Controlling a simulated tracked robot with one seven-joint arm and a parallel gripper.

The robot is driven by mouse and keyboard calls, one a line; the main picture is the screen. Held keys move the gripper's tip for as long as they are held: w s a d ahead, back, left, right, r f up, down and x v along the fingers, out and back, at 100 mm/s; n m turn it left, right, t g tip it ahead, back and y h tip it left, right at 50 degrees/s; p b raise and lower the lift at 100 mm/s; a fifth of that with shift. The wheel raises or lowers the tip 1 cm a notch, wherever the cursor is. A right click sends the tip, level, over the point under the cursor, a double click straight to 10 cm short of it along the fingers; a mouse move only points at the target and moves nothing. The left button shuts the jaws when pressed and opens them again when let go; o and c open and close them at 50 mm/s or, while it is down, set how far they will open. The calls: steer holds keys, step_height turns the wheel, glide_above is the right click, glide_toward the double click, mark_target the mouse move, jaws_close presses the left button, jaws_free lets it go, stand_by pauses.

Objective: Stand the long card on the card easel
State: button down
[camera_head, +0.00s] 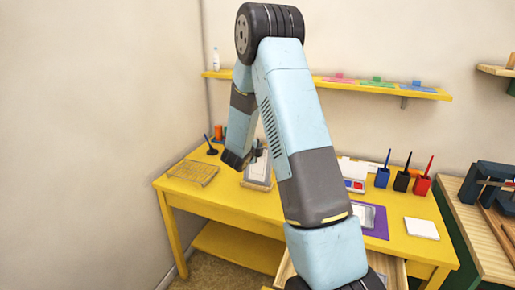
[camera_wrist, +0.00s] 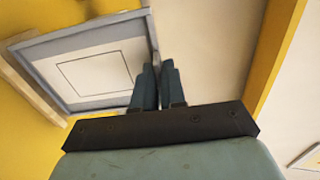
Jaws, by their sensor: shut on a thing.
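The card easel (camera_head: 257,186) stands on the yellow table, left of the middle, with a wooden ledge; its wood also shows at the left of the wrist view (camera_wrist: 32,92). A pale long card (camera_head: 257,167) with a grey border leans over it; in the wrist view the card (camera_wrist: 95,72) shows a black rectangle outline. My gripper (camera_wrist: 157,68) is shut at the card's edge farthest from the ledge, its fingers close together. In the head view my gripper (camera_head: 258,150) is partly hidden by my arm. I cannot tell whether the card's lower edge touches the ledge.
A wire-like rack (camera_head: 193,173) and a black stamp (camera_head: 211,151) are left of the easel. On the right are a purple mat (camera_head: 378,229), a white pad (camera_head: 421,229) and blue, black and red holders (camera_head: 402,181). A yellow shelf (camera_head: 400,91) carries coloured pads.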

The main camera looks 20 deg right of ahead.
steer(key=shift+f, duration=0.35)
stand_by(0.8)
steer(key=c, duration=1.1)
jaws_free()
steer(key=v, duration=1.3)
steer(key=shift+s+a, duration=0.25)
steer(key=shift+r, duration=0.15)
